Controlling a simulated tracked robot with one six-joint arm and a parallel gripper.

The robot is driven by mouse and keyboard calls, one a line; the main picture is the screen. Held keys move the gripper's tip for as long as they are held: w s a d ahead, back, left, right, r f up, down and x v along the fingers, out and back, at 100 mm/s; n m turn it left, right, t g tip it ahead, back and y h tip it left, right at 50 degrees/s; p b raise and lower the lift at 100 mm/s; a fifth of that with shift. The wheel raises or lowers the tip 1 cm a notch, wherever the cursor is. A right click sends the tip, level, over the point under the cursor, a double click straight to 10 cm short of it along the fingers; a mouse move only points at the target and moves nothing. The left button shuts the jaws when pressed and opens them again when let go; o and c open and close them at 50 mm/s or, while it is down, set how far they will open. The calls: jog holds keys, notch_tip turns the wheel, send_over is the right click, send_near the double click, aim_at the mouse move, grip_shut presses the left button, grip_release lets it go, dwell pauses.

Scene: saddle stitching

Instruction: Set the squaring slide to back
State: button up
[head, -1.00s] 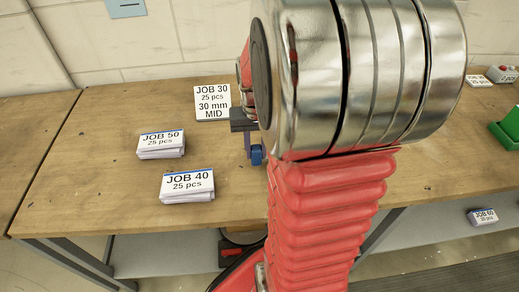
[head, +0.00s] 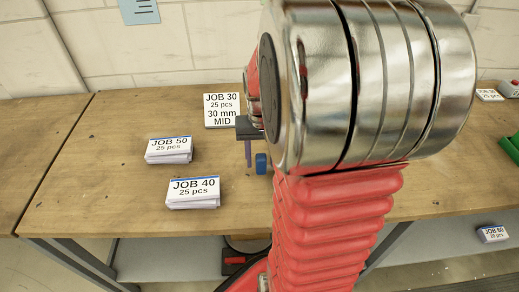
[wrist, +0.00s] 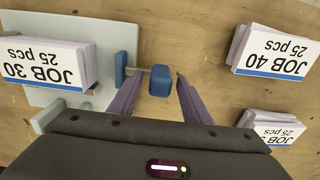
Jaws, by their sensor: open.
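In the wrist view, a blue block (wrist: 160,80), apparently the squaring slide's knob, stands between the fingertips of my gripper (wrist: 158,82). The fingers are open, with a gap visible on each side of the block. The JOB 30 stack (wrist: 45,62) lies on that plate. In the head view, the blue block (head: 261,163) shows beside my gripper (head: 250,155); my arm hides most of the plate.
The JOB 40 stack (head: 193,191) and JOB 50 stack (head: 169,150) lie on the wooden bench (head: 110,190), left of my arm. A sign (head: 222,110) reads JOB 30, 25 pcs, 30 mm, MID. A JOB 60 stack (head: 493,233) lies on a lower shelf at right.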

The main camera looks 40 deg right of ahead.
notch_tip(320, 180, up, 14)
jog(key=shift+f, duration=0.2)
dwell(0.4)
jog(key=shift+w, duration=0.1)
dwell(0.4)
jog(key=s+a+n+t, duration=0.2)
jog(key=a+n, duration=0.1)
jog(key=a, duration=0.8)
jog(key=s+a+n+t, duration=0.3)
jog(key=a+n, duration=0.1)
jog(key=a, duration=0.7)
jog(key=shift+n+t, duration=0.3)
jog(key=shift+c, duration=0.5)
